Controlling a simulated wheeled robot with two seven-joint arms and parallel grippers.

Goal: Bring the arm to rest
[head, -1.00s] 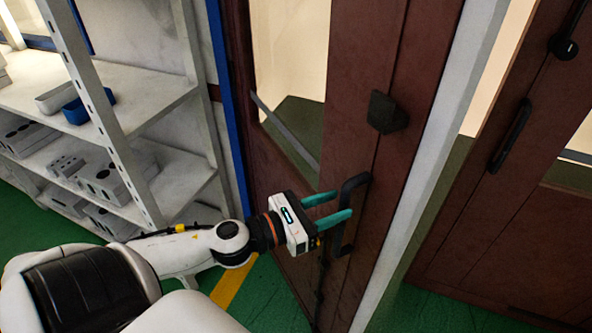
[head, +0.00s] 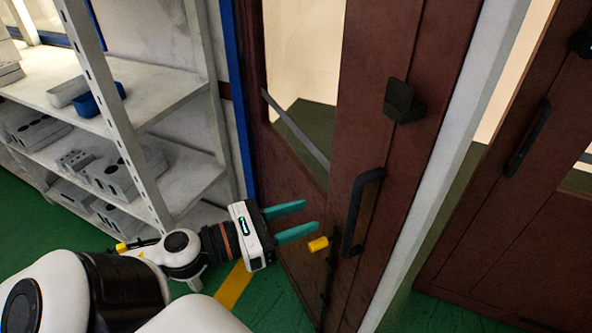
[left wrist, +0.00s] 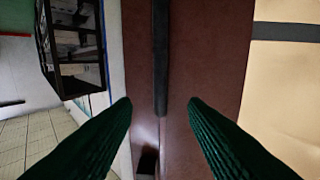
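My left gripper (head: 312,216) is open, with its two green fingers apart and nothing between them. It points at a dark red door (head: 362,130) and stands short of the black door handle (head: 362,212), to its left in the head view. In the left wrist view the open fingers (left wrist: 160,103) show at the bottom, with the dark handle bar (left wrist: 160,55) beyond the gap between them. My right gripper is in neither view.
A white shelf rack (head: 180,90) with grey boxes and a blue container (head: 98,101) stands at the left. A black block (head: 402,102) sits on the door above the handle. A small yellow piece (head: 318,244) shows near the door. A second dark red door (head: 500,220) is at the right.

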